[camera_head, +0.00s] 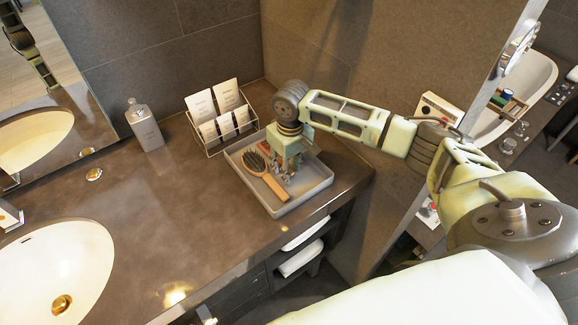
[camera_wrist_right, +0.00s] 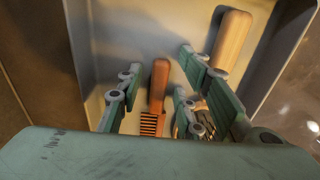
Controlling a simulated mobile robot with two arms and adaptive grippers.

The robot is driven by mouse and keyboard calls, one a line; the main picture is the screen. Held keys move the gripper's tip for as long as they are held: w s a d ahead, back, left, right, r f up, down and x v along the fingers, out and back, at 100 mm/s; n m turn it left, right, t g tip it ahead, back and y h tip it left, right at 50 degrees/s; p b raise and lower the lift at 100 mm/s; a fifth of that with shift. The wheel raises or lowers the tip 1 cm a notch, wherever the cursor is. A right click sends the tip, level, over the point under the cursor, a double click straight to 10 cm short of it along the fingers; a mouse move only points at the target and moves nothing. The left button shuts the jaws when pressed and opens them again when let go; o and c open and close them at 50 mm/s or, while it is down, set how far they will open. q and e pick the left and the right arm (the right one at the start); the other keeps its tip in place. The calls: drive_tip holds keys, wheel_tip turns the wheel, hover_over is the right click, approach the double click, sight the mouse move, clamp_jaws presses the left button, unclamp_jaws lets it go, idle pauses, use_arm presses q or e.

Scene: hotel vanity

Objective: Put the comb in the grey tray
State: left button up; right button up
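The grey tray (camera_head: 316,190) stands on the counter near its right end. My right gripper (camera_head: 287,170) reaches down into it from above. In the right wrist view the comb (camera_wrist_right: 157,88), with an orange-brown handle and dark-gapped teeth, is inside the tray area between the fingers of my right gripper (camera_wrist_right: 155,78). Gaps show beside the comb, so the gripper looks open around it. Whether the comb touches the tray floor is hard to tell. In the head view the gripper mostly hides the comb. My left gripper is not in view.
A wooden hairbrush (camera_head: 257,165) lies in the tray to the left of the gripper; its handle shows in the wrist view (camera_wrist_right: 231,40). A wire rack with cards (camera_head: 213,138) stands behind the tray. A grey bottle (camera_head: 145,127) and the sink (camera_head: 62,262) are left.

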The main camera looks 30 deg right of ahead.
wheel_tip(320, 180, up, 12)
drive_tip(key=b, duration=0.2)
drive_tip(key=shift+s+r, duration=0.15)
drive_tip(key=shift+s, duration=0.05)
idle(0.7)
